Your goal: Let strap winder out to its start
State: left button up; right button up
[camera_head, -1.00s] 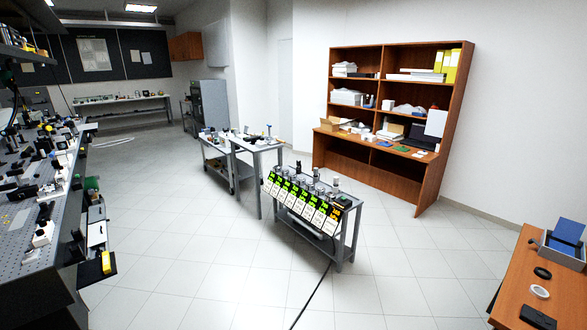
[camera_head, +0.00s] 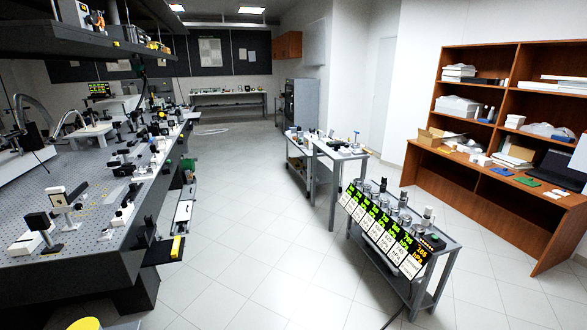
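No strap winder can be made out in the camera_head view. Neither of my grippers shows in this view.
A long optical table (camera_head: 75,208) with many mounts fills the left side. A low cart (camera_head: 440,257) carrying several pressure readouts (camera_head: 384,228) stands front right, with grey tables (camera_head: 322,160) behind it. A wooden shelf (camera_head: 448,168) stands right. The tiled floor (camera_head: 225,215) between is clear.

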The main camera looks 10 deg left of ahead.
aim_at(90, 20)
jog(key=i+u, duration=0.2)
jog(key=u, duration=0.25)
jog(key=i+l+u, duration=0.15)
jog(key=u, duration=0.3)
jog(key=i+l+u, duration=0.15)
jog(key=u, duration=0.25)
jog(key=i+l+u, duration=0.6)
jog(key=u, duration=0.15)
jog(key=i+l, duration=0.3)
jog(key=i+l+z, duration=0.1)
jog(key=i+l, duration=0.2)
jog(key=i, duration=0.2)
jog(key=i+l, duration=0.3)
jog(key=i+z, duration=0.05)
jog(key=i, duration=0.05)
